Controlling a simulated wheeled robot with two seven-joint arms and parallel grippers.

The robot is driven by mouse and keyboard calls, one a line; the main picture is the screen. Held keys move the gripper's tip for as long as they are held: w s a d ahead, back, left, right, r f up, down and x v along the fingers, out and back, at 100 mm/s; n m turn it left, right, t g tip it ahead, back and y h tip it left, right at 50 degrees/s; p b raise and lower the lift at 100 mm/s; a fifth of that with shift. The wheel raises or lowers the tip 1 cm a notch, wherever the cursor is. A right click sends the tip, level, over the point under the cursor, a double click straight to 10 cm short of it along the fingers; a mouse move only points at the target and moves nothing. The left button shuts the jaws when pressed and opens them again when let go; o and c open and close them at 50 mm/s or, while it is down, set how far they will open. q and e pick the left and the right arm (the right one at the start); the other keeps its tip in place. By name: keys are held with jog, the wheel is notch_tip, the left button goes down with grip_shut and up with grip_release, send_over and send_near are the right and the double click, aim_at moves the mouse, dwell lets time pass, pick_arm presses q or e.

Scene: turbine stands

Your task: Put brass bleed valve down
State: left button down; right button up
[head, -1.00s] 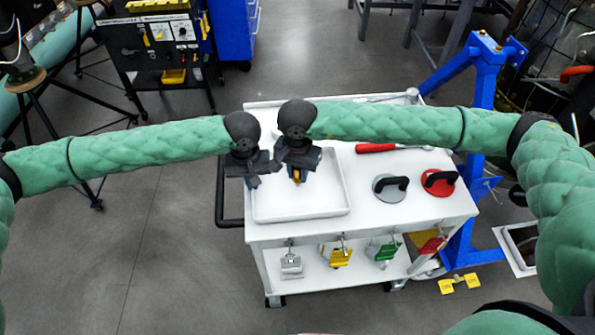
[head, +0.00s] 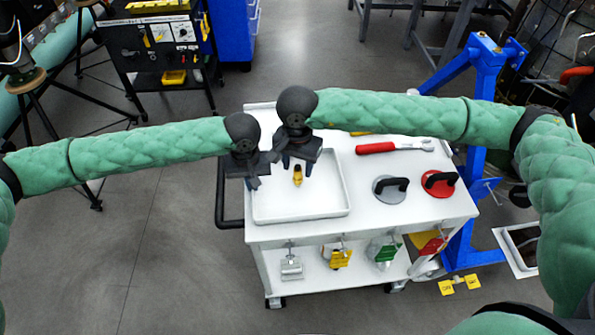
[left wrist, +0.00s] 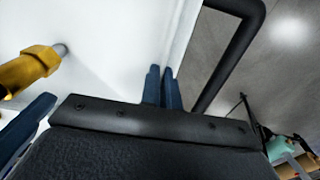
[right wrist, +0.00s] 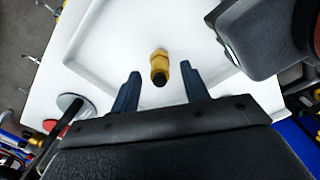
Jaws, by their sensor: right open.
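The brass bleed valve (head: 297,176) rests in the white tray (head: 300,214) on the cart, near the tray's upper middle. It also shows in the right wrist view (right wrist: 160,68) and, with its hex body and steel end, in the left wrist view (left wrist: 35,66). My right gripper (head: 296,168) is open just above and behind the valve. In the right wrist view, its blue fingers are apart on either side of the valve, with gaps. My left gripper (head: 254,184) is over the tray's left edge, its fingers together and empty.
The red-handled wrench (head: 385,148), grey suction cup (head: 390,188) and red suction cup (head: 438,183) lie on the cart right of the tray. A blue stand (head: 480,100) is beside the cart. The front of the tray is clear.

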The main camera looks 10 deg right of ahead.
notch_tip(320, 180, up, 8)
jog(key=shift+r, duration=0.2)
dwell(0.3)
pick_arm(q)
jog(key=c, duration=1.6)
grip_release()
jog(key=shift+o, duration=0.2)
